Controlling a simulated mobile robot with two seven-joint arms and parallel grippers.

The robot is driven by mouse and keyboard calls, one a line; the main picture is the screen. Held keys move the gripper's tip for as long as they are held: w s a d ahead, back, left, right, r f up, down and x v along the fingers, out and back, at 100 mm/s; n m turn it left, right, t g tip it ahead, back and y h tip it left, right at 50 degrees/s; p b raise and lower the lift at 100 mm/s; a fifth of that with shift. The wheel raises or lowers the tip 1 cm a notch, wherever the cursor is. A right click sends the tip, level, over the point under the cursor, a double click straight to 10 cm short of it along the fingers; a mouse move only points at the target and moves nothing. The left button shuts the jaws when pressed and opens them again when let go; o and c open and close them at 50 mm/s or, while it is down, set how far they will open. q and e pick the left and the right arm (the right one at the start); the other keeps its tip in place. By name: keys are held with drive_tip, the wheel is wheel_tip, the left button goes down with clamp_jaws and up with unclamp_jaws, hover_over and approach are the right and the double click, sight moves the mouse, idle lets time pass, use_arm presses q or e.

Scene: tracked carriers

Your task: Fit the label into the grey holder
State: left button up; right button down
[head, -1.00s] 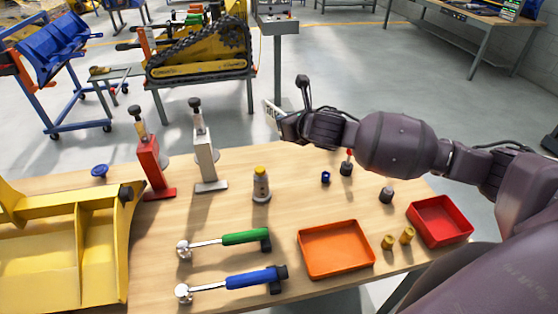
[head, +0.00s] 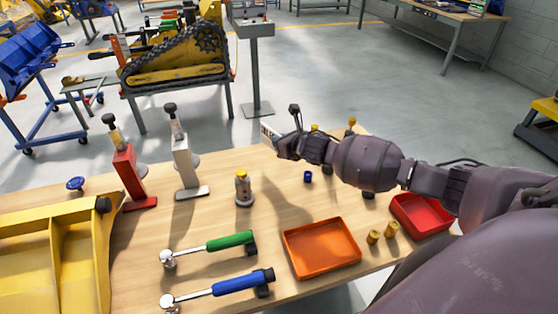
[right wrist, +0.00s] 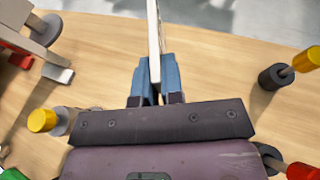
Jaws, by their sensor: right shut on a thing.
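The label is a thin white plate (head: 268,132). It also shows nearly edge-on in the right wrist view (right wrist: 153,38), upright. My right gripper (head: 279,143) is shut on it, with the blue fingers (right wrist: 154,75) on either side of its lower end. The grey holder (head: 184,163) is a pale upright stand with a black knob on top, on the bench left of the gripper. Part of it shows at top left in the right wrist view (right wrist: 24,17). Label and holder are well apart. My left gripper is not in view.
A red stand (head: 128,172) is left of the grey holder. A grey yellow-topped bottle-like piece (head: 244,190) stands between holder and arm. Two hammers, an orange tray (head: 321,266) and a red tray (head: 423,228) lie nearer. Yellow-topped pieces (head: 351,123) stand behind my right arm.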

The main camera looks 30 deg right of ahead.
drive_tip(key=shift+f, duration=3.7)
drive_tip(key=shift+f+b, duration=0.2)
drive_tip(key=shift+b, duration=0.2)
drive_tip(key=c, duration=1.2)
unclamp_jaws()
drive_tip(key=shift+c, duration=0.2)
drive_tip(key=shift+r, duration=0.1)
drive_tip(key=shift+r, duration=0.1)
